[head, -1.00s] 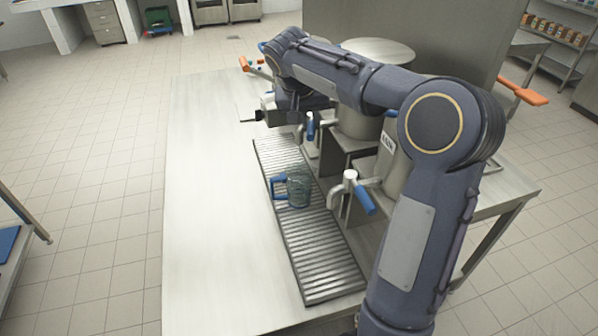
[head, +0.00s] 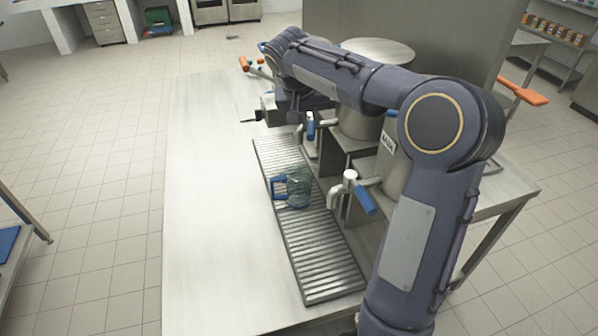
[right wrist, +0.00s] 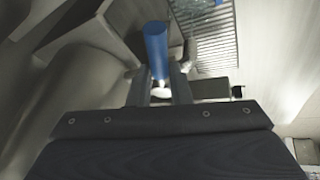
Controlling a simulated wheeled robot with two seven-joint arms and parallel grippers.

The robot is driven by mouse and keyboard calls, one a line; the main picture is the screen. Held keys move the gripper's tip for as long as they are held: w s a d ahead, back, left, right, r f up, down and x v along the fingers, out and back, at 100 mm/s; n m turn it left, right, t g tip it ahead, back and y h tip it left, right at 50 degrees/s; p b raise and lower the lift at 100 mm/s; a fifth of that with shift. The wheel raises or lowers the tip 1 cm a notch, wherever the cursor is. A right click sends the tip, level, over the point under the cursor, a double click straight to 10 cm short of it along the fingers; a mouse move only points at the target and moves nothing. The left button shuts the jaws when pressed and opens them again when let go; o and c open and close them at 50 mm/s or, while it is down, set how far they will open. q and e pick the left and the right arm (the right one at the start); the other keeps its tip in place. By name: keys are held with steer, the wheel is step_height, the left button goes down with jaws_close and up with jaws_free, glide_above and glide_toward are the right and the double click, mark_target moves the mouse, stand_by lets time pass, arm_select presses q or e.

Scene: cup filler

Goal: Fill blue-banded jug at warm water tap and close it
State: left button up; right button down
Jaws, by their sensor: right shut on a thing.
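The jug (head: 298,188) is clear and bluish, with a blue handle (head: 278,188) on its left side. It stands on the ribbed drip grate (head: 322,253), left of the near tap (head: 347,182). My right gripper is shut on a blue tap lever (right wrist: 156,45), which sticks up between its fingertips (right wrist: 161,84) in the right wrist view. In the head view this appears to be the middle tap's blue lever (head: 310,128), just below my right wrist; the fingertips are hard to make out there. My left gripper is not in view.
The near tap has its own blue lever (head: 364,201), close to my right forearm. An orange handle (head: 245,63) shows at the far end. Large metal urns (head: 360,117) stand right of the grate. The table (head: 215,210) left of the grate is clear.

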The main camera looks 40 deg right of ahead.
stand_by(0.3)
steer(key=n, duration=0.1)
steer(key=s+d+n+t, duration=0.1)
steer(key=shift+n+y, duration=0.3)
steer(key=shift+y, duration=0.1)
steer(key=shift+d+n, duration=0.1)
steer(key=shift+n, duration=0.3)
steer(key=shift+s+d+n+t+y, duration=0.1)
steer(key=shift+d+n+t+y, duration=0.2)
steer(key=shift+n, duration=0.4)
steer(key=shift+d+n, duration=0.1)
steer(key=shift+n, duration=0.2)
steer(key=c, duration=1.2)
jaws_free()
steer(key=shift+s+d, duration=0.1)
steer(key=shift+d, duration=0.05)
steer(key=shift+c, duration=0.2)
